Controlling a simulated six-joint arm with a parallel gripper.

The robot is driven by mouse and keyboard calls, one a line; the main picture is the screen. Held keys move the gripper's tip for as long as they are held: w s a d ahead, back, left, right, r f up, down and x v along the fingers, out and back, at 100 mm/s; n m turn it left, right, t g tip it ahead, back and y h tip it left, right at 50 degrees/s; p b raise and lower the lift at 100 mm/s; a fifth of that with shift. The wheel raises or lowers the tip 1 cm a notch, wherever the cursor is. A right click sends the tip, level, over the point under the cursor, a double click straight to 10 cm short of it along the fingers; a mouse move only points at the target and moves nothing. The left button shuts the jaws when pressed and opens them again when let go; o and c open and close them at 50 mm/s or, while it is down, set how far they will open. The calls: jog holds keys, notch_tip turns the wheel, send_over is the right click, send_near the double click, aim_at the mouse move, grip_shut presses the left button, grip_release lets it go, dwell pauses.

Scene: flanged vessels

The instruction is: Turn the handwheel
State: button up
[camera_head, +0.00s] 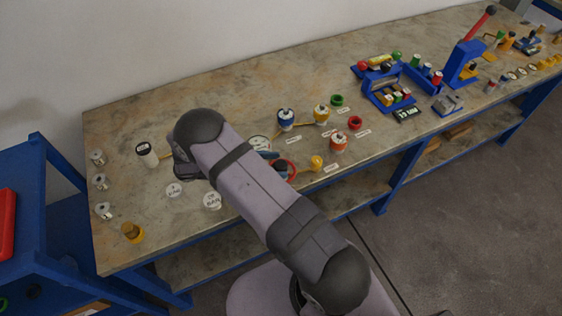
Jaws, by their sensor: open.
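A red ring (291,171), which looks like the handwheel, shows at the right edge of my arm, over the middle of the bench. My arm covers its left part. A bluish-grey piece (268,155) shows just above it; I cannot tell what it belongs to. A pale round labelled thing (259,143) sits behind it, also partly covered by my arm. My gripper cannot be made out, as my own arm links hide that area. I cannot tell whether anything touches the ring.
The long bench (125,208) carries a blue-and-white vessel (286,119), a yellow-and-white vessel (321,115), an orange-and-white vessel (338,142) and a yellow knob (316,162) near the ring. A blue press (461,66) stands far right.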

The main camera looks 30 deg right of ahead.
jog(key=shift+p+x, duration=0.35)
jog(key=shift+x, duration=1)
jog(key=c, duration=1)
jog(key=shift+f+m+g+b, duration=0.2)
jog(key=shift+m+g+b, duration=0.1)
jog(key=shift+b, duration=0.25)
jog(key=shift+c, duration=0.2)
jog(key=shift+m+g+b, duration=0.4)
jog(key=shift+b, duration=0.3)
jog(key=shift+r, duration=0.2)
jog(key=o, duration=1)
